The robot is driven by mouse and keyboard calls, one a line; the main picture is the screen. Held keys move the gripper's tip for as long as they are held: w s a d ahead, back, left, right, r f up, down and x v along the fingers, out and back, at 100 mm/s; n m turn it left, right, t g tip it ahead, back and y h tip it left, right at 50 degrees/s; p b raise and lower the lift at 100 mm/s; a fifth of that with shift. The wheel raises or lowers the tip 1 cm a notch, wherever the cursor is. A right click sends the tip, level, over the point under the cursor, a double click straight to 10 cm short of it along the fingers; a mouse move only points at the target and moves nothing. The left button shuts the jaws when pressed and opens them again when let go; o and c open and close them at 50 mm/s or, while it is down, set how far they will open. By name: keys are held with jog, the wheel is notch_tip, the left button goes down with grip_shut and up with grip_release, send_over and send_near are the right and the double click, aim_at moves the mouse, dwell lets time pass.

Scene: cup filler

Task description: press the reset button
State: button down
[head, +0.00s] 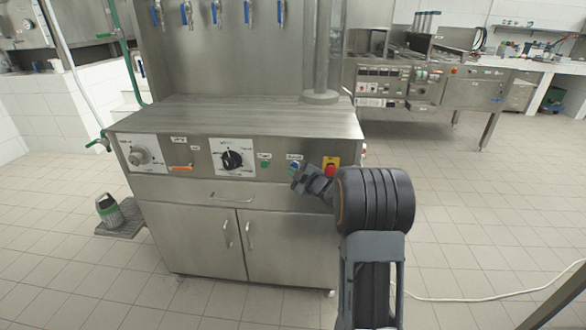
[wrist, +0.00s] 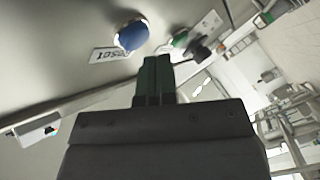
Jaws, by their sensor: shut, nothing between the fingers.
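The reset button is the blue button (wrist: 132,36) with a label reading "reset" beside it in the wrist view. In the head view, the blue button (head: 295,164) sits on the steel front panel, between the green button and the red button. My gripper (wrist: 157,60) is shut with nothing between its fingers. Its fingertips are close to the blue button, just below and to the right of it in the wrist view. I cannot tell whether they touch. In the head view my gripper (head: 299,179) is in front of the panel, just below the blue button.
A green button (head: 264,162) and a black dial (head: 232,160) are left of the blue button. A red button on a yellow plate (head: 331,168) is right of it, near my arm. Open tiled floor lies in front.

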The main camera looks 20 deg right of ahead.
jog(key=shift+w, duration=0.1)
dwell(0.6)
jog(key=shift+w+d, duration=0.25)
jog(key=shift+w, duration=0.05)
jog(key=shift+w+d, duration=0.1)
jog(key=shift+w, duration=0.1)
dwell(0.6)
jog(key=shift+s, duration=0.1)
jog(key=shift+s+a, duration=0.35)
jog(key=shift+s, duration=0.15)
jog(key=shift+b, duration=0.3)
jog(key=s+a+b, duration=0.1)
jog(key=s+a, duration=0.2)
jog(key=s, duration=0.2)
jog(key=shift+s+b, duration=0.15)
jog(key=shift+b, duration=0.25)
dwell(0.6)
